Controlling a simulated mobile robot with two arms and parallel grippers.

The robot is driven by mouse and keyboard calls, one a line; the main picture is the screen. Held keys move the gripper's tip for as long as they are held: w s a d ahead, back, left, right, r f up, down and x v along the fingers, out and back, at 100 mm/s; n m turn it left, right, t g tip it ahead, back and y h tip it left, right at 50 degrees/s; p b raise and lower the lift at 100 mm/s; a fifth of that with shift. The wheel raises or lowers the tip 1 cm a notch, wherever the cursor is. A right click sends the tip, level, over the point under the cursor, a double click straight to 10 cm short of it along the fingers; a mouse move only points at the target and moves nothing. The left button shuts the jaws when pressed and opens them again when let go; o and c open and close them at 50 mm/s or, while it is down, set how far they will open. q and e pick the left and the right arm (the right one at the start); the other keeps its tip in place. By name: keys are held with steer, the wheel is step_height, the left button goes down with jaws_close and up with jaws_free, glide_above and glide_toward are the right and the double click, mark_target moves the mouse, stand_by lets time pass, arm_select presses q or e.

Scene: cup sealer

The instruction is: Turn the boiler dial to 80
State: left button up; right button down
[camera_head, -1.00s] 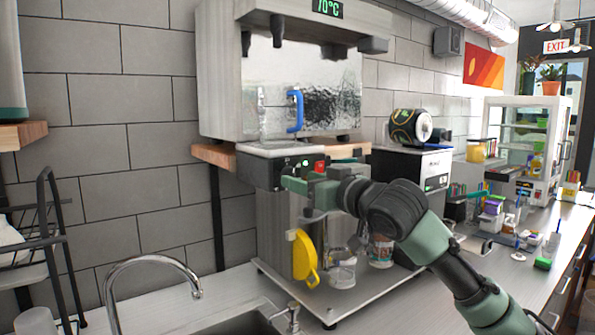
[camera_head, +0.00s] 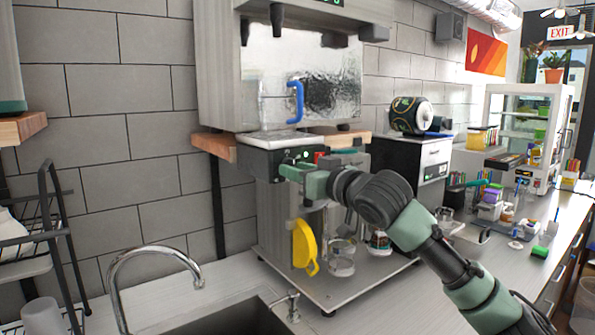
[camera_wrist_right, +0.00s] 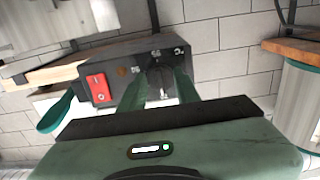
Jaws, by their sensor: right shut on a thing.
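The boiler's black control box (camera_head: 258,164) sits under the steel tank, with a red switch (camera_head: 318,156) and a green light. My right gripper (camera_head: 284,170) is at the front of this box. In the right wrist view, the dark dial (camera_wrist_right: 160,72) lies between the two green fingers of my right gripper (camera_wrist_right: 160,88), which are shut on it. The red switch (camera_wrist_right: 99,88) is left of the dial there. In the head view the dial is hidden by the gripper, and the temperature display (camera_head: 327,3) is almost cut off, so its number cannot be read. My left gripper is not in view.
A blue-handled clear jug (camera_head: 275,105) stands above the box. A yellow item (camera_head: 303,245) hangs below the gripper, beside a clear cup (camera_head: 341,262) on the steel base. A faucet (camera_head: 150,255) and sink are at the front left. A drying rack (camera_head: 40,235) stands far left.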

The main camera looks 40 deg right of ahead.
steer(key=shift+m, duration=0.3)
steer(key=m+p, duration=0.5)
steer(key=m, duration=0.6)
steer(key=shift+a+r, duration=0.1)
steer(key=shift+a, duration=0.05)
stand_by(0.4)
steer(key=c, duration=1)
jaws_free()
steer(key=shift+c, duration=0.2)
steer(key=shift+s, duration=0.1)
